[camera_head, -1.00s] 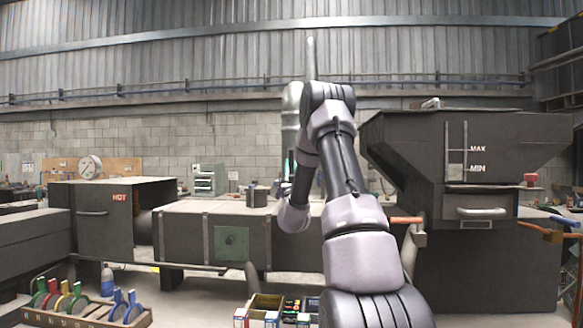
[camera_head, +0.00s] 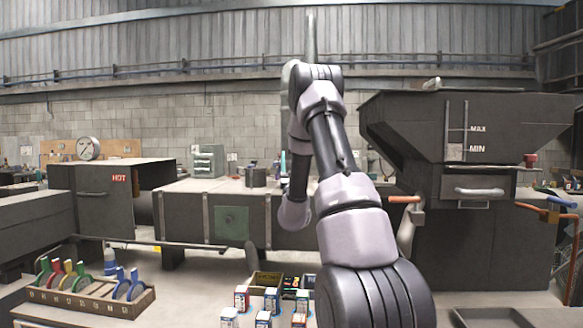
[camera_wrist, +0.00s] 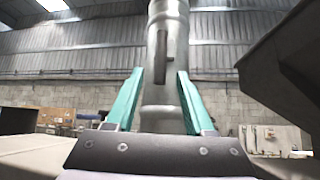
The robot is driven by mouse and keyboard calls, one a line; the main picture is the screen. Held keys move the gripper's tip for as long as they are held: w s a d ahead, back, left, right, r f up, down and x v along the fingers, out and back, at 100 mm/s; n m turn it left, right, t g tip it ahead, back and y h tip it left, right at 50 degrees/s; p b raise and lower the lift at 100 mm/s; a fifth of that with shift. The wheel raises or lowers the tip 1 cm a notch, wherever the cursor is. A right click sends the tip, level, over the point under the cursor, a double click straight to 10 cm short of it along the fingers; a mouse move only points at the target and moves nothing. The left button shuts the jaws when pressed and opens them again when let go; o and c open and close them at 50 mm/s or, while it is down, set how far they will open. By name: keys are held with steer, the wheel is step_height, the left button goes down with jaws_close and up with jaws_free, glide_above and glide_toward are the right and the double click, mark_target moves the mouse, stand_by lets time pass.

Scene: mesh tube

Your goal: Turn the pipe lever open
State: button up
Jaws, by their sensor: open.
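In the wrist view a pale grey pipe (camera_wrist: 160,122) stands upright straight ahead. A darker, flat upright bar (camera_wrist: 162,58), which looks like the lever, is in front of the pipe's upper part. My gripper (camera_wrist: 160,72) is open, its two teal fingers pointing up on either side of the pipe in the picture, with nothing held. I cannot tell whether a finger touches the pipe or bar. In the head view my arm hides most of the pipe (camera_head: 287,88) and the bar. Only a sliver of teal finger (camera_head: 283,161) shows there.
A dark hopper (camera_head: 455,125) stands right of my arm, and its sloping side (camera_wrist: 292,65) is close on the right in the wrist view. An orange-handled part (camera_head: 405,199) sits below it. A rack of coloured handles (camera_head: 85,302) and small boxes (camera_head: 264,319) are in front.

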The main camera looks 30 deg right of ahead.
steer(key=shift+v, duration=2.15)
